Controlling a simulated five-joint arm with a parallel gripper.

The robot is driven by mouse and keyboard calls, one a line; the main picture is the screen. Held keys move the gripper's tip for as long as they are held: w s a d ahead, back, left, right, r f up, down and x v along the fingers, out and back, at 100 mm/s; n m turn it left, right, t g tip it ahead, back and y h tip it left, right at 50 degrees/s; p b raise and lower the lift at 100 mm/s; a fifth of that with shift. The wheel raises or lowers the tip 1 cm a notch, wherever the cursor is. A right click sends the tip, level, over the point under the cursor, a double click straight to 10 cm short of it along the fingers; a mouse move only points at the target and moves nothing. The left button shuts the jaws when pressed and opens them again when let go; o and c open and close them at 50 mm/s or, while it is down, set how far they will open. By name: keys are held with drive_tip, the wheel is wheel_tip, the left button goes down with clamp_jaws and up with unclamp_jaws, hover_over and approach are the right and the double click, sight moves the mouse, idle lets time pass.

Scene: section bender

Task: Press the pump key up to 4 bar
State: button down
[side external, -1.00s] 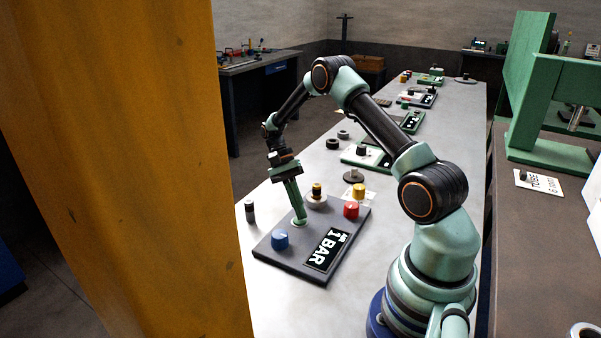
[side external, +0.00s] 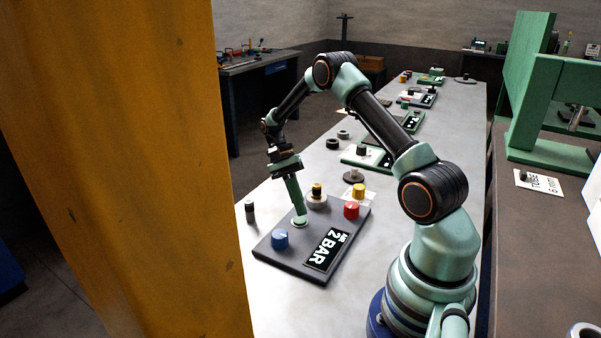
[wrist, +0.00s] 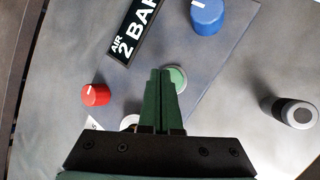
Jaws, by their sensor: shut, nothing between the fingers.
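The dark pump panel (side external: 270,255) lies on the grey table, and its display (side external: 326,249) reads AIR 2 BAR. The round pale green key (wrist: 176,79) on the panel shows partly past my fingertips in the wrist view. My gripper (side external: 300,219) is shut and empty, pointing down with its tips at the key. From the side the tips appear to touch it, but the exact contact is hidden.
A yellow knob (side external: 359,191) and a black-and-yellow piece (side external: 317,190) stand at the panel's far edge. A dark cylinder (side external: 250,211) stands left of the panel. More panels line the table behind. A yellow column (side external: 125,170) blocks the left of the side view.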

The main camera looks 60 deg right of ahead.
sight(299, 218)
drive_tip(key=shift+r, duration=0.1)
drive_tip(key=shift+r, duration=2.45)
idle(0.9)
wheel_tip(299, 218, up, 4)
drive_tip(key=shift+f, duration=0.1)
idle(0.3)
drive_tip(key=shift+f, duration=4.45)
drive_tip(key=shift+f, duration=0.1)
drive_tip(key=shift+f, duration=0.3)
